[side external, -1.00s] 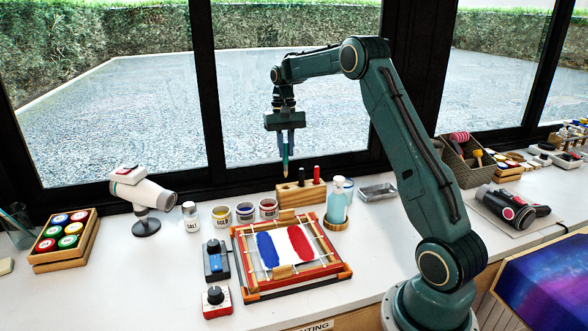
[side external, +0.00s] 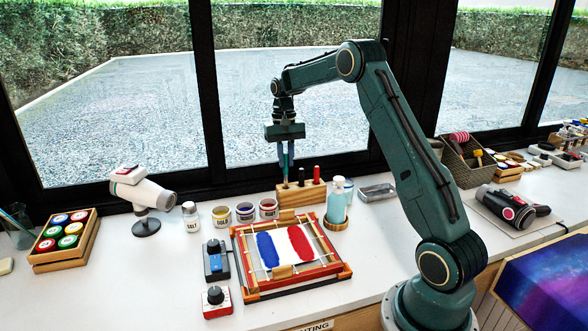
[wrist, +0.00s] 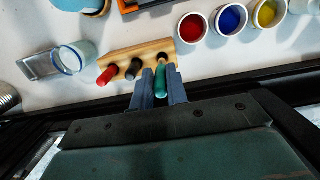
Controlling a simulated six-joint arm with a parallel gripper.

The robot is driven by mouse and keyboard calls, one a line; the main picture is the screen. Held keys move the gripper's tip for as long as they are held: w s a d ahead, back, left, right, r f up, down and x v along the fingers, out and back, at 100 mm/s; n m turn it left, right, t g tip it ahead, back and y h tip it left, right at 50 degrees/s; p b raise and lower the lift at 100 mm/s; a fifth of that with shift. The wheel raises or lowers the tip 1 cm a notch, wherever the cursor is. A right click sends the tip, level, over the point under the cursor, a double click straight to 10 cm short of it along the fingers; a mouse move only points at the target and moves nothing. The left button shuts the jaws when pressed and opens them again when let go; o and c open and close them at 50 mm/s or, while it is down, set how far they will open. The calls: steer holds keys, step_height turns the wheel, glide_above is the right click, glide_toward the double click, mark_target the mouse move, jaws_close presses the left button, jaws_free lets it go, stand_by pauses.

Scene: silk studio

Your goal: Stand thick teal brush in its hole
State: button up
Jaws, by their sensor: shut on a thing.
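The teal brush (side external: 285,172) hangs upright under my gripper (side external: 286,150), which is shut on its upper part. The brush's lower end meets the top of the wooden block (side external: 300,199) at its left end; I cannot tell whether the tip is inside the hole. In the wrist view, the teal brush (wrist: 161,77) lies between the two fingers of my gripper (wrist: 160,88), over the right end of the wooden block (wrist: 123,61). A black brush and a red brush stand in the block's other holes.
Paint pots (side external: 244,212) stand left of the block. A teal bottle (side external: 337,206) stands close to its right, with a metal tray (side external: 378,191) beyond. The framed silk (side external: 290,250) lies in front. The window frame is close behind.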

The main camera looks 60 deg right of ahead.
mark_target(286, 178)
steer(key=shift+f, duration=0.65)
steer(key=shift+f, duration=2.25)
stand_by(2.2)
steer(key=o, duration=0.9)
steer(key=shift+w+d+r, duration=0.2)
steer(key=shift+r, duration=2.05)
steer(key=shift+w+d+r, duration=0.15)
steer(key=shift+r, duration=2.15)
steer(key=shift+w+d+r, duration=0.2)
steer(key=shift+r, duration=2.05)
